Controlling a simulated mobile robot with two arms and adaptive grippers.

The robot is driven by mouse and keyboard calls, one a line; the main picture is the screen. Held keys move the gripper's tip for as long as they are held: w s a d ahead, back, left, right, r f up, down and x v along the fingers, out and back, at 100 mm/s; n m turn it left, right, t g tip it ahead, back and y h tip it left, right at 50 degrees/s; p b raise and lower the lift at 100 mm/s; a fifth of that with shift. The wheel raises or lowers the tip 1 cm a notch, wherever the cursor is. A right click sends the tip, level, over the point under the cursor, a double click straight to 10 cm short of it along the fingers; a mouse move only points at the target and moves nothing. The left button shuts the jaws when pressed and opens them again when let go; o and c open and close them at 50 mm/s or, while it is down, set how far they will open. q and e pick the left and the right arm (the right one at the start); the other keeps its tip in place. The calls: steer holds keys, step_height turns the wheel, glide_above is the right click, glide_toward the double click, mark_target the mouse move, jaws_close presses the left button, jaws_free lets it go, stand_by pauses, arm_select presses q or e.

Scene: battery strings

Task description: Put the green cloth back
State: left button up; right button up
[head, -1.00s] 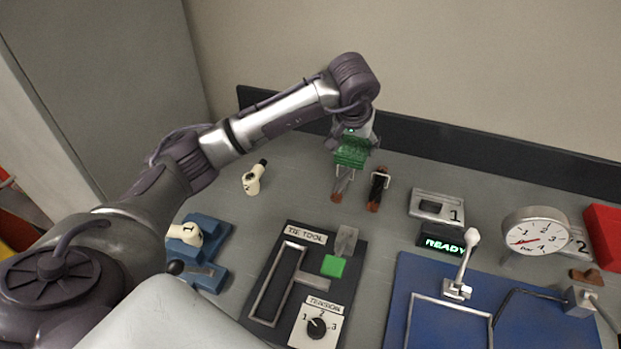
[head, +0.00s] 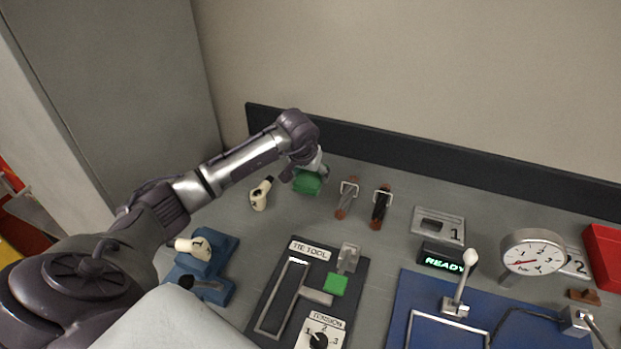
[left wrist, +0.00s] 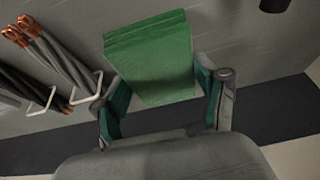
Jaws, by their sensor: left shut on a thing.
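The green cloth (head: 307,184) is a folded block below my left gripper (head: 309,174), near the back of the bench. In the left wrist view the cloth (left wrist: 150,58) shows layered edges and sits between the two fingers of my left gripper (left wrist: 163,100). The gripper is shut on it, with the fingers well apart. I cannot tell whether the cloth touches the bench. My right gripper is not in view.
A bundle of grey strands (head: 347,198) and a dark bundle (head: 381,206) lie to the right of the cloth, each with a white clip. A cream tool marked 2 (head: 260,194) lies to the left. The tie tool plate (head: 272,280) is nearer me. A dark wall strip (head: 400,162) runs behind.

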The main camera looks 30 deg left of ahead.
mark_target(309, 178)
arm_select(q)
step_height(309, 178, down, 2)
steer(key=shift+f+p, duration=0.2)
steer(key=shift+p, duration=0.2)
steer(key=shift+f, duration=0.15)
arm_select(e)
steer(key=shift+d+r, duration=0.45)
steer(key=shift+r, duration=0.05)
arm_select(q)
steer(key=shift+f, duration=0.15)
steer(key=o, duration=1)
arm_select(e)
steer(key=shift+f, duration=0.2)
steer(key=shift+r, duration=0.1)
